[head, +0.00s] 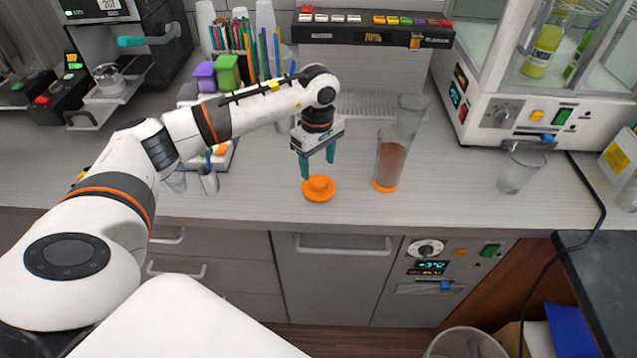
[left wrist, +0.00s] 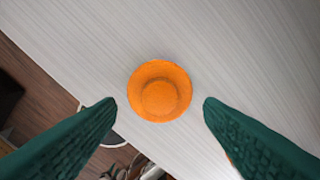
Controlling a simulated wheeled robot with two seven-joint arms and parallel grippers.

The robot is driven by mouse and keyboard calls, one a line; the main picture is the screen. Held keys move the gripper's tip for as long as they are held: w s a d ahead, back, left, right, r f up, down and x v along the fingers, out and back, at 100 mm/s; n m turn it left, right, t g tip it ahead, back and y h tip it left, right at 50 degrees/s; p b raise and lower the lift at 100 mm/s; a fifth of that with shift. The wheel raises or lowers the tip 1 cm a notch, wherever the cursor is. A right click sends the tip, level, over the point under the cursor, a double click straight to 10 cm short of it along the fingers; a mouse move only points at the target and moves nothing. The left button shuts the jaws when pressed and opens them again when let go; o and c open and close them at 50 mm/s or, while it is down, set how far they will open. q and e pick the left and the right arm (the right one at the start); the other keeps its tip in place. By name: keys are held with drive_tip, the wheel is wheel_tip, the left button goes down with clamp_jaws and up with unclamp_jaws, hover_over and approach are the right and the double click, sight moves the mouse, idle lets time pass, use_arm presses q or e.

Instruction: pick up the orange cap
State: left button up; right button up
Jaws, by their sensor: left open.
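The orange cap (head: 318,188) lies on the light counter near its front edge, with a raised round knob in its middle. My left gripper (head: 318,168) is just above it, pointing down, with its teal fingers spread. In the left wrist view the cap (left wrist: 160,91) is centred ahead of the two open fingertips (left wrist: 160,103), with free space on both sides. Nothing is held. My right gripper is in neither view.
A clear cup with brown drink (head: 390,163) on an orange base stands right of the gripper. An empty clear cup (head: 520,168) is farther right. A holder with straws and purple and green boxes (head: 227,72) stands behind my left arm. The counter between cap and cups is clear.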

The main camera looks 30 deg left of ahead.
sight(319, 180)
use_arm(q)
drive_tip(key=f+p, duration=0.1)
drive_tip(key=f, duration=0.1)
drive_tip(key=f+p, duration=0.1)
drive_tip(key=f, duration=0.1)
drive_tip(key=shift+s+d+f+p, duration=0.1)
drive_tip(key=shift+d+f+p, duration=0.1)
drive_tip(key=shift+p, duration=0.1)
drive_tip(key=shift+f, duration=0.35)
drive_tip(key=shift+c, duration=0.5)
drive_tip(key=c, duration=1)
